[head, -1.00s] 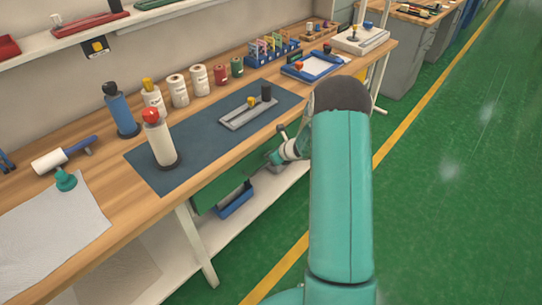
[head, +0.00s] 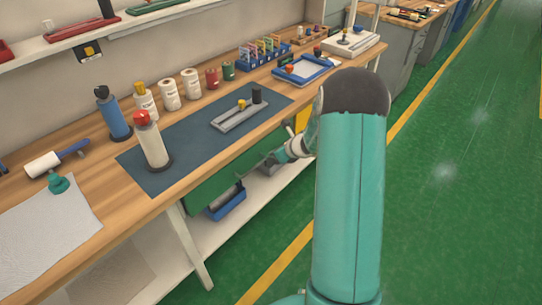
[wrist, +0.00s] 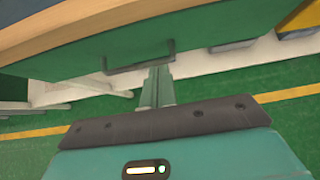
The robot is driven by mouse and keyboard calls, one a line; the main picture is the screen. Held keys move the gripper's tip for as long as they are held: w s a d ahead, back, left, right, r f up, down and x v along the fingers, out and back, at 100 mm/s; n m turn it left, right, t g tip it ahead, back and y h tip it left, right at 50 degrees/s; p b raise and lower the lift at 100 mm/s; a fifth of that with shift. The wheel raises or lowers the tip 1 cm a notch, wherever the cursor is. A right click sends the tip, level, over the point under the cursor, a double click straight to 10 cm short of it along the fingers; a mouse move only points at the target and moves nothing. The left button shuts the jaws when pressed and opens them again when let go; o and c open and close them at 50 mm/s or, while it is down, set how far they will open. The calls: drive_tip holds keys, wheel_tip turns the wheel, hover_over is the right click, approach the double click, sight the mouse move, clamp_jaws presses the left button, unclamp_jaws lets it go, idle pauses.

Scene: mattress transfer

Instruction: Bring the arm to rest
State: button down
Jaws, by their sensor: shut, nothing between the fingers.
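My arm's teal link (head: 348,200) rises in front of the bench in the head view and bends at a dark joint. My gripper (head: 272,160) hangs beyond it, beside the bench front and below the tabletop edge; it is small and partly hard to make out there. In the wrist view the fingers of my gripper (wrist: 157,80) are together with nothing between them. Their tips point toward the green drawer front (wrist: 90,50) and its dark handle (wrist: 140,57). I cannot tell whether they touch it.
The wooden workbench (head: 135,212) runs along the left, with a dark blue mat (head: 190,150), a red-capped bottle (head: 152,145) and a blue-framed tray (head: 303,70). A blue bin (head: 227,202) sits on the lower shelf. Open green floor (head: 460,190) lies to the right.

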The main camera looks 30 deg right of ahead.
drive_tip(key=s+a+r+n+g+y, duration=0.1)
drive_tip(key=s+a+r+n, duration=0.4)
drive_tip(key=a+r+n, duration=0.4)
drive_tip(key=s+a+r+n+g+y, duration=0.1)
drive_tip(key=s+a+r+n+g, duration=0.1)
drive_tip(key=s+a+r+n, duration=0.6)
drive_tip(key=s+a+r+n+h, duration=0.2)
drive_tip(key=s+r+n, duration=0.3)
drive_tip(key=s, duration=0.5)
drive_tip(key=s+a+r+n+h, duration=0.3)
drive_tip(key=s+r+n, duration=0.2)
drive_tip(key=s+n, duration=0.5)
drive_tip(key=shift+r, duration=0.15)
